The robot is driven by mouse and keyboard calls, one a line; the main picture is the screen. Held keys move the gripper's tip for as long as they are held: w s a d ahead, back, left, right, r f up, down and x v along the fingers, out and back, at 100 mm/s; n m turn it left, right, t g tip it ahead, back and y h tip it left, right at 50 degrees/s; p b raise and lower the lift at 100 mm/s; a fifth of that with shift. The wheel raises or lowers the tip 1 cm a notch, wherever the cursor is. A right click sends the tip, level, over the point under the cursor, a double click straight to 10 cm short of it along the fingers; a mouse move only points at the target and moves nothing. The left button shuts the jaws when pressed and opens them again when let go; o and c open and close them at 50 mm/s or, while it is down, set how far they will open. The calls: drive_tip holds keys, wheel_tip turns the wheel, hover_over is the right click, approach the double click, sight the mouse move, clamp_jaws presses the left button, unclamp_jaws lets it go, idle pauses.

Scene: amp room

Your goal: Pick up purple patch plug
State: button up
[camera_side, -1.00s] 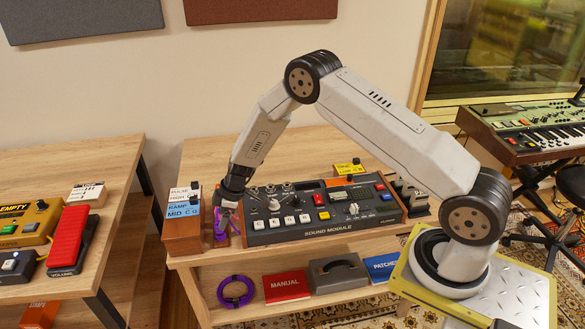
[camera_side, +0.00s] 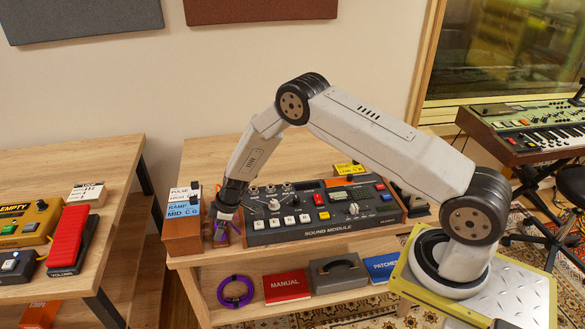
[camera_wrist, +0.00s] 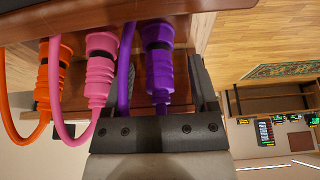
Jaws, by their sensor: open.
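The purple patch plug (camera_wrist: 159,66) stands in the wrist view with a dark band around it and a purple cable beside it. My gripper (camera_wrist: 163,62) is open, with one dark finger on each side of the plug. I cannot tell whether either finger touches it. A pink plug (camera_wrist: 101,68) and an orange plug (camera_wrist: 54,75) sit in a row to its left, each with its own cable. In the side view my gripper (camera_side: 224,222) is low between the blue-labelled box and the sound module, and largely hides the plugs; a bit of purple shows there.
The sound module (camera_side: 325,233) stands close to the right of my gripper. The orange box with a blue label (camera_side: 184,232) stands close on the left. A purple cable coil (camera_side: 235,292) and a red manual (camera_side: 287,286) are on the shelf below.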

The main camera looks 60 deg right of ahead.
drive_tip(key=shift+c, duration=0.2)
clamp_jaws()
drive_tip(key=shift+r, duration=0.1)
drive_tip(key=shift+r, duration=0.75)
drive_tip(key=s+r, duration=1.1)
drive_tip(key=s, duration=0.3)
drive_tip(key=shift+d+r, duration=0.15)
drive_tip(key=shift+d, duration=0.05)
drive_tip(key=shift+w, duration=0.1)
